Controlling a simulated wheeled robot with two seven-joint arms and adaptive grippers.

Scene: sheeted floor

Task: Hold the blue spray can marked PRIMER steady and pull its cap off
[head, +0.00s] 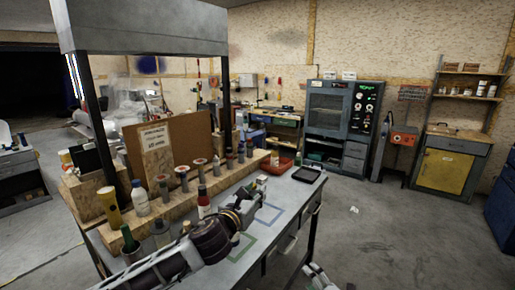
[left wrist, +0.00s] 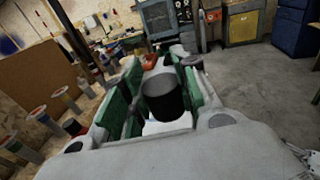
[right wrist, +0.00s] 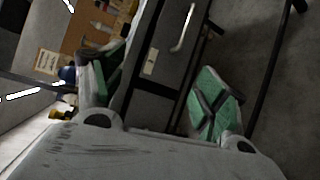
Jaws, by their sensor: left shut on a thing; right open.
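My left gripper (head: 247,203) is over the workbench. In the left wrist view its green pads are shut on a dark cylinder (left wrist: 163,100) with a grey round end, likely the spray can. Its blue colour and PRIMER marking do not show, and I cannot tell the cap from the body. In the head view the gripper and arm mostly hide it. My right gripper (head: 318,277) is at the bottom edge of the head view, low beside the bench's right side. In the right wrist view its green pads (right wrist: 155,95) are wide apart with nothing held between them.
The workbench top (head: 215,272) has a blue and a green taped outline. A wooden ledge (head: 225,188) with several cans and bottles runs along its back. A red tray (head: 277,165) and a black tablet (head: 307,174) are at the far end. The floor (head: 385,235) to the right is open.

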